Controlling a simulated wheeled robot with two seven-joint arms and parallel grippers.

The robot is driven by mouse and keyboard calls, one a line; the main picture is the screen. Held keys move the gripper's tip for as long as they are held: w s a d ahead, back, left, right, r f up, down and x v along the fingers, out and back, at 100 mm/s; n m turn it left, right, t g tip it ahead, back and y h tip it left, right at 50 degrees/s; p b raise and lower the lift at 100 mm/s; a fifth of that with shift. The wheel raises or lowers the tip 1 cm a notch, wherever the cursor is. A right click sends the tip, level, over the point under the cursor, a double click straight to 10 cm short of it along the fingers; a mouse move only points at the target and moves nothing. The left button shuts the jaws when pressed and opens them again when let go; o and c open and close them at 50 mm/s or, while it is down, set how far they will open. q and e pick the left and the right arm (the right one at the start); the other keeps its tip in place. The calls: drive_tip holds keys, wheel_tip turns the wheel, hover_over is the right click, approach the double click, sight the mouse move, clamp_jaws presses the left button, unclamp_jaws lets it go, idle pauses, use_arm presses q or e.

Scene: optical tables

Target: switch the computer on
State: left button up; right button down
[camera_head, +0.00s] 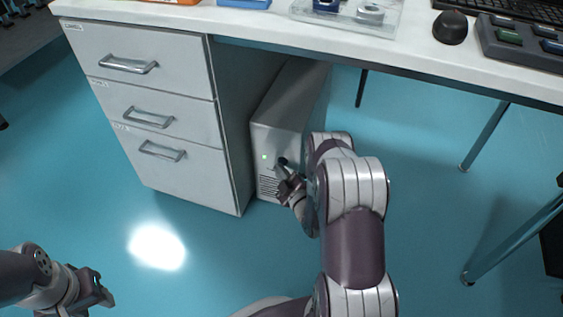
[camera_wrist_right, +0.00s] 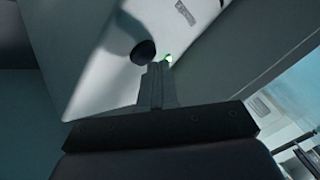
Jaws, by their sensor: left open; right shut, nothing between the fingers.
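The computer (camera_head: 292,110) is a grey tower standing upright on the floor under the desk, beside the drawer unit. A small green light (camera_head: 264,157) glows on its front. My right gripper (camera_head: 281,162) is shut and empty, with its tips close to the computer's front, right of the light. In the right wrist view the shut fingers (camera_wrist_right: 156,68) point at the pale front panel (camera_wrist_right: 100,75). A dark round button (camera_wrist_right: 143,51) and the green light (camera_wrist_right: 168,58) lie just beyond the tips; I cannot tell if they touch. My left gripper (camera_head: 104,292) is open and empty above the floor, lower left.
The drawer unit (camera_head: 150,85) stands directly left of the computer. The desk top (camera_head: 440,65) overhangs it, with a mouse (camera_head: 450,27), a keyboard (camera_head: 515,8) and a clear tray (camera_head: 385,25) on it. Table legs (camera_head: 485,135) stand at right. The floor in front is clear.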

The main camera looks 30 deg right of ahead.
drive_tip(key=shift+s+a, duration=0.1)
drive_tip(key=s+a+p, duration=0.1)
drive_tip(key=s+a, duration=0.1)
drive_tip(key=s+a+p, duration=0.1)
drive_tip(key=s+a, duration=0.1)
drive_tip(key=shift+a, duration=0.25)
